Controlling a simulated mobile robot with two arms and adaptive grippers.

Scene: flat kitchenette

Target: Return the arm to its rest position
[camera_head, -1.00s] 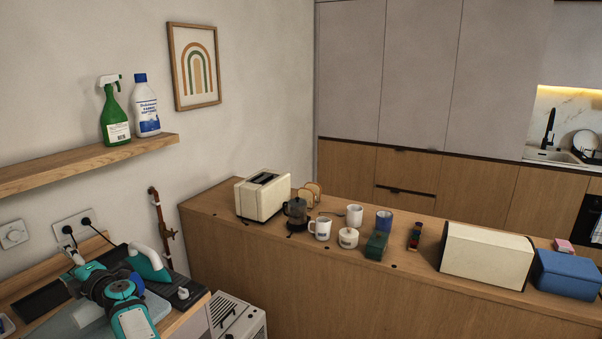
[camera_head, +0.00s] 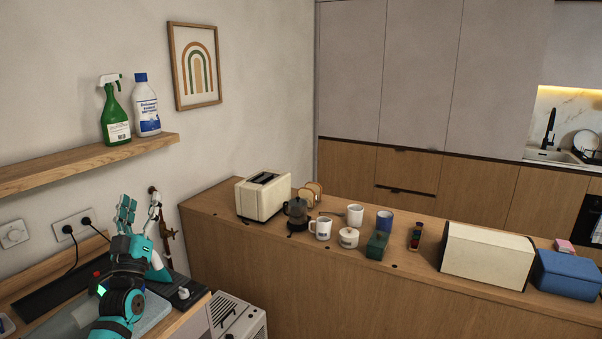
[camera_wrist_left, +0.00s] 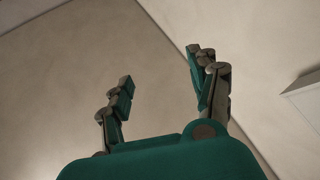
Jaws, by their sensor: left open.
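My left gripper (camera_head: 140,211) is raised above the counter at the lower left of the head view, its fingers pointing up. It is open and nothing is between its fingers. My teal and dark left arm (camera_head: 120,300) is folded below it, over the counter. In the left wrist view the two fingers of the left gripper (camera_wrist_left: 160,68) stand apart, with only plain wall or ceiling surfaces behind them. My right gripper is not in view.
A wooden shelf (camera_head: 80,165) with a green spray bottle (camera_head: 114,112) and a white bottle (camera_head: 147,108) is on the wall above the gripper. A toaster (camera_head: 262,197) and several mugs stand on the wooden counter to the right.

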